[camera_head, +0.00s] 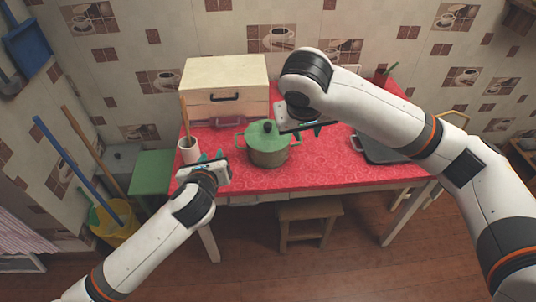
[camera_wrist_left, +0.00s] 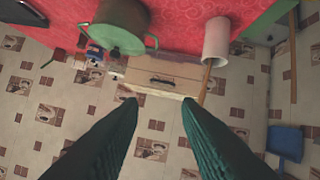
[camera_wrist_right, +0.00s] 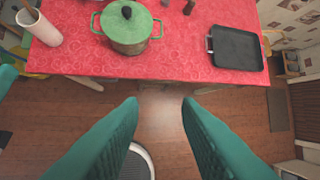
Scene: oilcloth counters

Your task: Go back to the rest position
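My left gripper (camera_head: 209,157) is over the front left part of the red table, near the white cup with a wooden utensil. In the left wrist view its green fingers (camera_wrist_left: 160,105) are spread apart with nothing between them. My right gripper (camera_head: 318,130) is over the table, to the right of the green pot (camera_head: 267,150), partly hidden by my right arm. In the right wrist view its green fingers (camera_wrist_right: 160,104) are apart and empty, with the floor seen between them.
The red table (camera_head: 320,165) carries the lidded pot, the white cup (camera_head: 188,152), a cream bread box (camera_head: 225,80) and a dark tray (camera_head: 380,150). A wooden stool (camera_head: 309,212) stands below. A yellow bucket (camera_head: 113,222) with broom handles stands at left. Floor in front is clear.

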